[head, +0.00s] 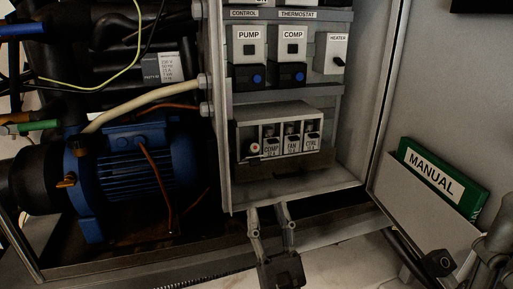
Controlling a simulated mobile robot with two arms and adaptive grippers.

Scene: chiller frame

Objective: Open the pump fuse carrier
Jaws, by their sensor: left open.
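The fuse block (305,112) is a pale housing low in the open control cabinet. Carriers marked COMP (271,148), FAN (292,145) and CTRL (312,142) sit side by side in it. The leftmost slot shows no readable label. A small pinkish round end (253,149) shows there, and I cannot tell whether it belongs to the pump fuse carrier. My left gripper (268,208) is open and empty, with its fingers pointing up at the cabinet's lower front edge, below and apart from the fuse block.
PUMP (249,55) and COMP (291,55) contactors and a HEATER unit (333,53) sit above the block. A blue motor (135,170) and a cream cable (140,105) are at left. A green manual (440,175) stands in a door pocket (420,208) at right.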

